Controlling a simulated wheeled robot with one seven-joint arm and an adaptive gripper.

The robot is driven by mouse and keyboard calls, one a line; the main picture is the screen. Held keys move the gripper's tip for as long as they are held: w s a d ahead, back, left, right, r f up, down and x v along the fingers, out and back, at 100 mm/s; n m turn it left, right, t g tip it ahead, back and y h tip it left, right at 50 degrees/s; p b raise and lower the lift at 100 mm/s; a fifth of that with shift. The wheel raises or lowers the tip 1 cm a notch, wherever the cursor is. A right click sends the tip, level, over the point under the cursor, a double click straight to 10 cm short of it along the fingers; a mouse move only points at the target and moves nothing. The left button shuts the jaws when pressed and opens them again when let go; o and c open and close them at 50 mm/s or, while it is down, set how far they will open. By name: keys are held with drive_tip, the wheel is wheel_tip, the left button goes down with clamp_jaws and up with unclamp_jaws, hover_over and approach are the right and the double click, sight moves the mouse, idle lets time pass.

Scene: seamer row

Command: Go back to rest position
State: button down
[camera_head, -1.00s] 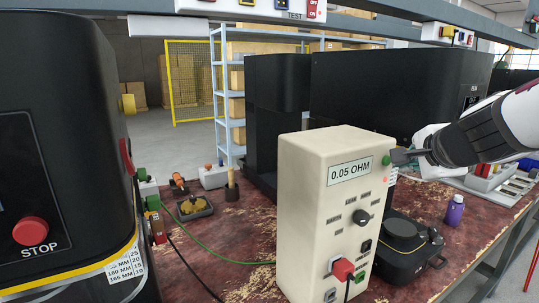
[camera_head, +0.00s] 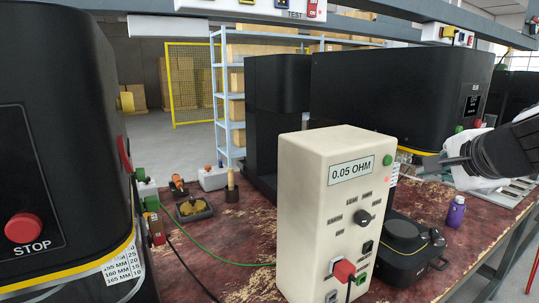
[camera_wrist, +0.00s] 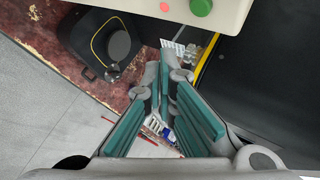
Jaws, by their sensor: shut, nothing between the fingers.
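My gripper (camera_head: 445,164) is at the right of the head view, to the right of the cream tester box and apart from it. In the wrist view its teal-padded fingers (camera_wrist: 166,78) come close together at the tips and hold nothing. The cream tester box (camera_head: 323,225) reads 0.05 OHM and has a green button (camera_head: 387,160), a small red light below it and a red plug.
A black round device (camera_head: 403,240) sits right of the tester, with a purple bottle (camera_head: 455,211) beyond it. Black machines stand behind and at left, where one bears a red STOP button (camera_head: 24,228). A shelf beam (camera_head: 400,33) crosses above. A green cable (camera_head: 225,262) crosses the worn table.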

drive_tip(key=shift+s, duration=0.15)
drive_tip(key=s+a+r+n+g+y+p, duration=0.2)
drive_tip(key=s+a+n+g+y+p, duration=0.3)
drive_tip(key=s+a+n, duration=0.7)
drive_tip(key=s+a+f+n+g+h+p, duration=0.1)
drive_tip(key=s+n+p, duration=0.5)
drive_tip(key=s, duration=0.8)
drive_tip(key=shift+a+g+h, duration=0.6)
drive_tip(key=shift+a+h, duration=0.4)
drive_tip(key=shift+h, duration=0.1)
idle(0.8)
